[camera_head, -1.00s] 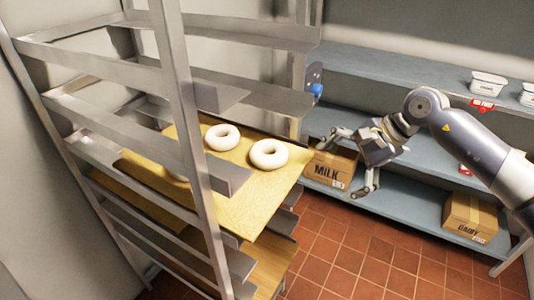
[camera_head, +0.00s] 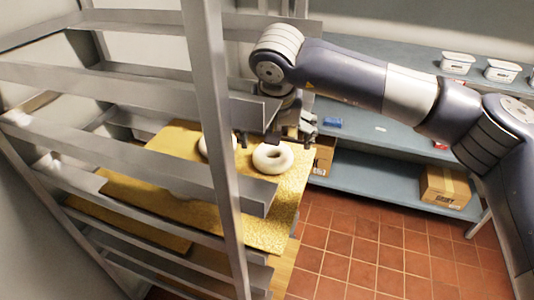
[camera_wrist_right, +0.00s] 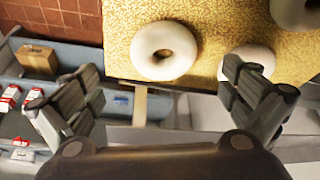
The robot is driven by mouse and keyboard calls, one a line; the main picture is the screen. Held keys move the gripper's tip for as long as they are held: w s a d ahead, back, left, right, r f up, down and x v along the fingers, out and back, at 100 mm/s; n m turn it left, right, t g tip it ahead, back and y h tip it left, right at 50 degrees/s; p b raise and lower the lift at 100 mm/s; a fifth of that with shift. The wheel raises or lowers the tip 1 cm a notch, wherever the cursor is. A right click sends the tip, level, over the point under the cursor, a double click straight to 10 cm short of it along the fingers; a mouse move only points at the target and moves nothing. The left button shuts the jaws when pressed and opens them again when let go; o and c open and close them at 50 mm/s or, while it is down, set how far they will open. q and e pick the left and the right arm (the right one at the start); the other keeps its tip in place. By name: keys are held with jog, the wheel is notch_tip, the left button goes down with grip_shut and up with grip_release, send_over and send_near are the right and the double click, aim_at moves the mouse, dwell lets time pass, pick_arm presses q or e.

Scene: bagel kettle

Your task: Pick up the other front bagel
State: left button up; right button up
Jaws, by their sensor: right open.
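A white bagel (camera_head: 272,159) lies flat near the right end of the yellow tray (camera_head: 262,228) in the rack. A second bagel (camera_head: 203,147) is partly hidden by the rack post. My right gripper (camera_head: 275,136) is open and empty, just above and behind the first bagel. In the right wrist view that bagel (camera_wrist_right: 164,50) lies ahead, between the directions of the two spread fingers. My left gripper is not in view.
The metal rack post (camera_head: 213,110) and shelf rails stand close left of my right gripper. A blue-grey shelf (camera_head: 375,187) with a cardboard box (camera_head: 445,188) and white tubs (camera_head: 457,63) is behind. Red tiled floor lies open at right.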

aim_at(273, 152)
jog(key=shift+d+x, duration=0.25)
jog(key=shift+x, duration=0.85)
jog(key=shift+w+a+f+p, duration=0.1)
jog(key=shift+w+f+p, duration=0.05)
jog(key=shift+f+p, duration=0.15)
jog(key=shift+w+a+f+p, duration=0.2)
jog(key=shift+p, duration=0.1)
jog(key=p+x, duration=0.2)
jog(key=x, duration=0.1)
jog(key=shift+w+a+f, duration=0.1)
jog(key=shift+w+a, duration=0.1)
jog(key=shift+w, duration=0.05)
jog(key=shift+w+f, duration=0.2)
jog(key=shift+f, duration=0.35)
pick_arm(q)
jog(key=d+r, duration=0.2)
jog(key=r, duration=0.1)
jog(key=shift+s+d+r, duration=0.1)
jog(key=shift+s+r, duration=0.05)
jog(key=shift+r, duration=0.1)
pick_arm(e)
jog(key=c, duration=1)
